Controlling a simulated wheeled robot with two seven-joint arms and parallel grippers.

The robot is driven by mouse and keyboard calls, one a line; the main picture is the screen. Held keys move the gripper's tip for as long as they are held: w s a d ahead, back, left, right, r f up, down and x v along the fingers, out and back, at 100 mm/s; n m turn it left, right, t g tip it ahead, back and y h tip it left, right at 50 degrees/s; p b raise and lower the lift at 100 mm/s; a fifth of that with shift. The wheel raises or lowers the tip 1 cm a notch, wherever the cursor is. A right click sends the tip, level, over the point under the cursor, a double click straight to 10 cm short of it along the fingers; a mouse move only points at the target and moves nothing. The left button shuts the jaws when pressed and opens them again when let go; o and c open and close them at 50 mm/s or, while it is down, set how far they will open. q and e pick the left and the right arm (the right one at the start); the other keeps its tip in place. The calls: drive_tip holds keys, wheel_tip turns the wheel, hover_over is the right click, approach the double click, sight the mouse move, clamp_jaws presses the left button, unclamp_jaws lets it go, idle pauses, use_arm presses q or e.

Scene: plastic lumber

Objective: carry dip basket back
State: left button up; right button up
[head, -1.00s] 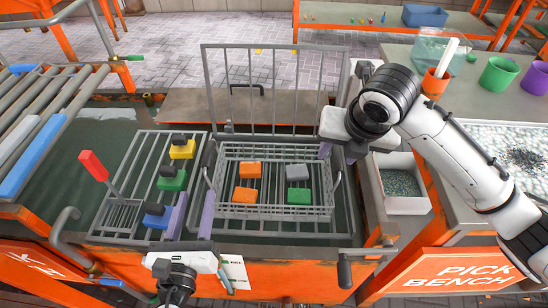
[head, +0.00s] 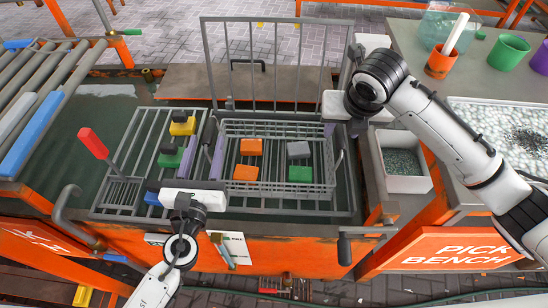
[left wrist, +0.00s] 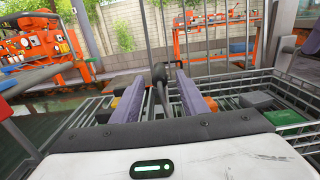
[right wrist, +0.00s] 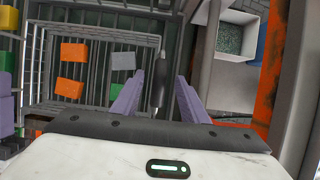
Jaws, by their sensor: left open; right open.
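The dip basket (head: 277,193) is a grey wire basket inside a larger grey wire frame over the dark tank. It holds two orange blocks (head: 251,147), a grey block (head: 299,150) and a green block (head: 300,173). My left gripper (head: 203,157) is open at the basket's left side. In the left wrist view a dark upright bar stands between its purple fingers (left wrist: 157,92). My right gripper (head: 341,130) is open at the basket's right side. In the right wrist view a dark bar lies between its fingers (right wrist: 158,92). Neither gripper is closed on a bar.
A grey rack (head: 130,160) to the left holds yellow, green and blue blocks and a red-tipped handle (head: 92,143). An upright wire lid (head: 275,65) stands behind the basket. A white bin (head: 404,160) and the pick bench are to the right. Rollers (head: 35,95) are at far left.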

sight(212, 118)
use_arm(q)
drive_tip(key=shift+w+d, duration=0.15)
drive_tip(key=shift+w, duration=1.75)
use_arm(e)
drive_tip(key=shift+x, duration=1.9)
use_arm(q)
drive_tip(key=shift+c, duration=0.4)
use_arm(e)
drive_tip(key=shift+c, duration=0.4)
use_arm(q)
clamp_jaws()
use_arm(e)
clamp_jaws()
use_arm(q)
drive_tip(key=shift+r, duration=0.25)
use_arm(e)
drive_tip(key=shift+w+r, duration=0.15)
drive_tip(key=shift+r, duration=0.15)
